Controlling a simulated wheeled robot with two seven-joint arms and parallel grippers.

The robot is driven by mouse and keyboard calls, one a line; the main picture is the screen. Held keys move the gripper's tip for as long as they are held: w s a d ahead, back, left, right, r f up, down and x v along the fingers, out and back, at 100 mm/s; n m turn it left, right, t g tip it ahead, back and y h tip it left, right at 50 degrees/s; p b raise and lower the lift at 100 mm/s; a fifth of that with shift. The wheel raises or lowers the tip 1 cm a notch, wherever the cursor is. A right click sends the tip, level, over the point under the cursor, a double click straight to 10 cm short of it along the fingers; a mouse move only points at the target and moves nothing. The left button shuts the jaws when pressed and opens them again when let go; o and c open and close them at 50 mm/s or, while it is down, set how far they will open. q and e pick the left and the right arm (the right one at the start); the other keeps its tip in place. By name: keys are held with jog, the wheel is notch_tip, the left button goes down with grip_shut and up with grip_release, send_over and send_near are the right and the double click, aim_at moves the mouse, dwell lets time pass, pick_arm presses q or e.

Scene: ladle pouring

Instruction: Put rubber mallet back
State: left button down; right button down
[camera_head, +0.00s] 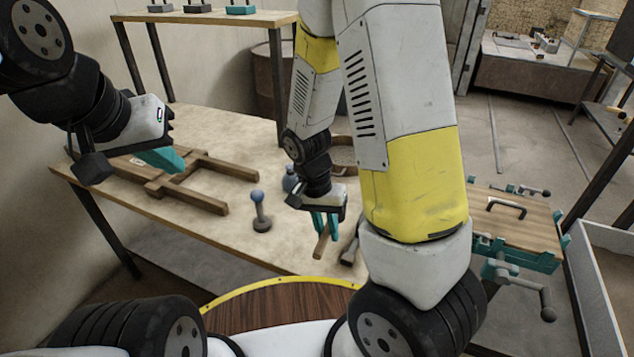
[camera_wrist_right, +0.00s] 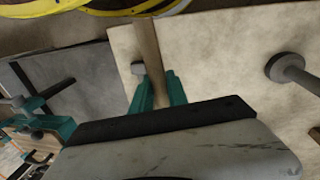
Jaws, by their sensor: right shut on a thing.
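My right gripper (camera_head: 325,222) is shut on a wooden handle (camera_head: 321,246), which I take to be the rubber mallet's. The handle also shows between the teal fingers in the right wrist view (camera_wrist_right: 149,50). The mallet's head cannot be made out in either view. The gripper points down over the workbench (camera_head: 226,242), near its front edge. My left gripper (camera_head: 165,160) is at the left, above a wooden frame (camera_head: 190,190). Its teal fingers show, but the gap between them is unclear.
A round-based tool with a blue knob (camera_head: 261,212) stands on the bench left of my right gripper. A dark tool (camera_head: 350,248) lies just right of it. A shelf (camera_head: 205,17) rises at the back. A teal-edged vise bench (camera_head: 515,228) stands at the right.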

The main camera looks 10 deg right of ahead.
jog(key=shift+s+a+m, duration=0.15)
jog(key=shift+s+m, duration=0.35)
jog(key=shift+s, duration=0.25)
jog(key=w, duration=0.5)
jog(key=w+f, duration=0.1)
jog(key=w, duration=0.9)
jog(key=shift+w+a+f, duration=0.1)
jog(key=shift+a+f, duration=0.05)
jog(key=shift+f, duration=0.05)
jog(key=shift+w+f, duration=0.15)
jog(key=shift+f, duration=1.65)
jog(key=c, duration=1.3)
grip_release()
jog(key=shift+f, duration=0.1)
